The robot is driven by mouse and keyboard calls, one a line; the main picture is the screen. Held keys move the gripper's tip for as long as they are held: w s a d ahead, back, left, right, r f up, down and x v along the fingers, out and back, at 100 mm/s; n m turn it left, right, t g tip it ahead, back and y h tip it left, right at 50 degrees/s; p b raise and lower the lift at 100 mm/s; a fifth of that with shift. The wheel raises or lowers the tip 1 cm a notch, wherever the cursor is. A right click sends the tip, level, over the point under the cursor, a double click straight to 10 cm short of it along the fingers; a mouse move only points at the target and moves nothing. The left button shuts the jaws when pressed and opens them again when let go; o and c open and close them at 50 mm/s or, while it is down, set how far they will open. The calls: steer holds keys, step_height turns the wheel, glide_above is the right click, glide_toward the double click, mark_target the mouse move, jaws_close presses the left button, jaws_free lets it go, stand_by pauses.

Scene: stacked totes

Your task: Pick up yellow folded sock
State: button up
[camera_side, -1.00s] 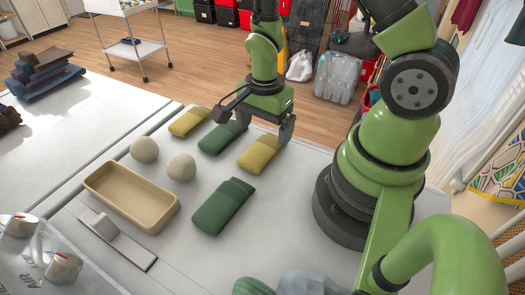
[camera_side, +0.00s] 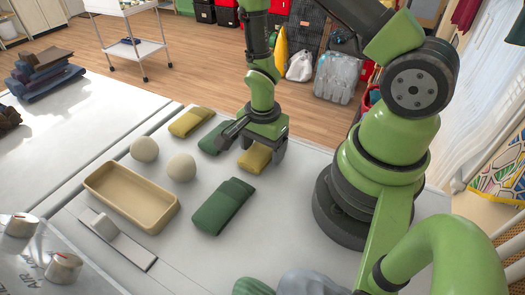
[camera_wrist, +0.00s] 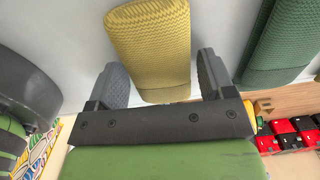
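A yellow folded sock (camera_side: 255,159) lies on the white top, partly hidden beneath my gripper (camera_side: 254,146). A second yellow folded sock (camera_side: 190,121) lies farther back and left. In the wrist view my gripper (camera_wrist: 163,75) is open, with one finger to each side of the near yellow sock (camera_wrist: 152,42). Gaps show between the fingers and the sock's sides, and nothing is held. The fingers' exact height over the top is hard to tell.
A green folded sock (camera_side: 211,141) lies left of my gripper, and another green one (camera_side: 223,206) lies in front. Two pale balls (camera_side: 144,149) (camera_side: 181,167) sit beside an empty tan tray (camera_side: 100,189). Dark folded cloths (camera_side: 45,75) are stacked at far left.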

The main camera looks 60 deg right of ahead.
steer(key=c, duration=0.6)
steer(key=shift+r, duration=0.15)
